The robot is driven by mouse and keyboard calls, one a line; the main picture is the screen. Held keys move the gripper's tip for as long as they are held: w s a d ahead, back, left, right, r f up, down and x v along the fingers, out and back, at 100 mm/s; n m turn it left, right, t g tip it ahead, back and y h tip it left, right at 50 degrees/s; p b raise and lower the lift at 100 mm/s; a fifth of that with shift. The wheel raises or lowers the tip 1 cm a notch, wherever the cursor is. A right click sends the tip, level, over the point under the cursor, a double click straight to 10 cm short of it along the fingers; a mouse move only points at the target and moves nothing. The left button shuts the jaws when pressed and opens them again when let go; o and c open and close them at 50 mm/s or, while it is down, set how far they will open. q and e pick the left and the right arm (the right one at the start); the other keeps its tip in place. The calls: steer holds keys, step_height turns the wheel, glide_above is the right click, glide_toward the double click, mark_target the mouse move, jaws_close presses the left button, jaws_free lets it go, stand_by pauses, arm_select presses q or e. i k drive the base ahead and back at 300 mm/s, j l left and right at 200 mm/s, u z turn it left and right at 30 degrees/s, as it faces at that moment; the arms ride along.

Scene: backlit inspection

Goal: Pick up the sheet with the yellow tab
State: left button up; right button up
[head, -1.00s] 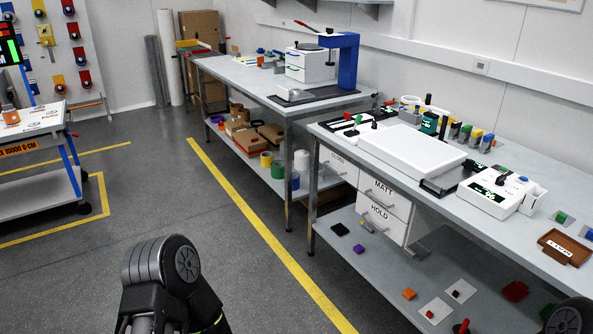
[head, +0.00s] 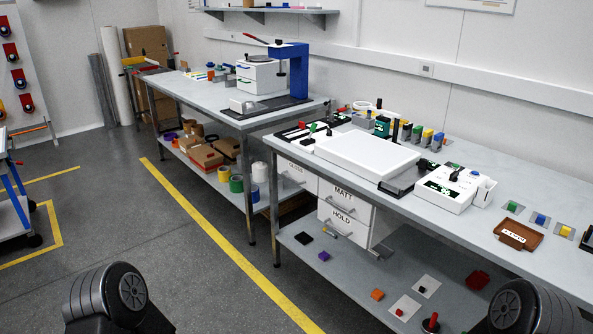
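A small yellow block or tab (head: 565,231) sits on a grey square at the right end of the near bench, beside a blue one (head: 540,219) and a green one (head: 514,207). I cannot tell which of these is the sheet with the yellow tab. Only dark rounded links of my arms show at the bottom left and bottom right. Neither gripper is in view.
The near bench (head: 459,240) carries a white device with a display (head: 447,188) and a brown tray (head: 518,234). Its lower shelf holds small coloured items. A blue press (head: 291,68) stands on the far bench.

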mark_target(562, 230)
steer(key=z, duration=1.45)
steer(key=i+l+z, duration=0.2)
steer(key=i+z, duration=0.15)
steer(key=i+l+z, duration=0.1)
steer(key=i+z, duration=0.55)
steer(key=i+j, duration=0.05)
